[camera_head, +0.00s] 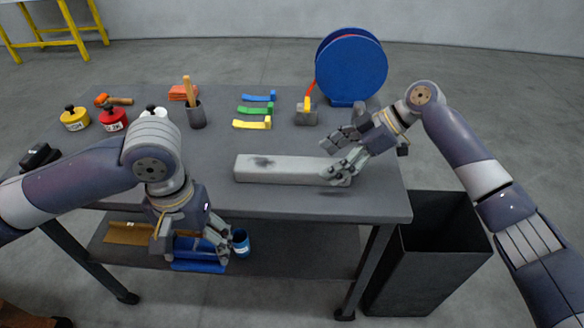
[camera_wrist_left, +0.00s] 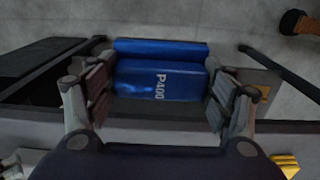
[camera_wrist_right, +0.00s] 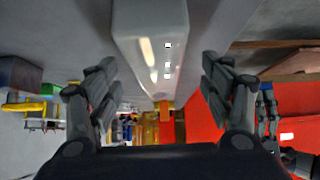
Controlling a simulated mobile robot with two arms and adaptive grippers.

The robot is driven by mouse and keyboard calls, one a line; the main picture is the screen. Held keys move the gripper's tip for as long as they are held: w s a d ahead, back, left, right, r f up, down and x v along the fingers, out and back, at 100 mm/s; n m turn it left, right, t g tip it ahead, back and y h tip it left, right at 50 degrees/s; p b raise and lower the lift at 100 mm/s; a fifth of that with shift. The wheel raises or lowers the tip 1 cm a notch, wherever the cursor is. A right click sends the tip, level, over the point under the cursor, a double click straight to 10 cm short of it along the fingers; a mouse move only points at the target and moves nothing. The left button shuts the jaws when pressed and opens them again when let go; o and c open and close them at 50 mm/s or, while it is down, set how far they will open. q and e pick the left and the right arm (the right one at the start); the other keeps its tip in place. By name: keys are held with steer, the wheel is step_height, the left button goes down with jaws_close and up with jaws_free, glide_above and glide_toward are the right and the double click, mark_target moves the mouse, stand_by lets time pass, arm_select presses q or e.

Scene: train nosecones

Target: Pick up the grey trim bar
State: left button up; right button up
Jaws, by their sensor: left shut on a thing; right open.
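The grey trim bar (camera_head: 290,170) lies lengthwise across the front of the table, with a dark smudge near its left end. My right gripper (camera_head: 342,156) is open at the bar's right end, its fingers covering part of that end. In the right wrist view the bar (camera_wrist_right: 150,45) shows between and beyond the spread fingers (camera_wrist_right: 162,90); I see a gap on both sides.
A blue reel (camera_head: 350,68) stands behind the bar. A black open bin (camera_head: 430,265) stands right of the table (camera_head: 300,205). A blue cup (camera_head: 241,243) is on the lower shelf.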

mark_target(322, 165)
arm_select(q)
steer(key=shift+r+p, duration=0.45)
steer(key=shift+r, duration=0.2)
arm_select(e)
steer(key=x, duration=0.3)
steer(key=shift+w+a+f, duration=0.15)
steer(key=shift+w+f, duration=0.05)
steer(key=shift+f, duration=0.1)
steer(key=shift+a+f, duration=0.25)
steer(key=c, duration=1.4)
steer(key=shift+r, duration=0.1)
steer(key=shift+r, duration=0.1)
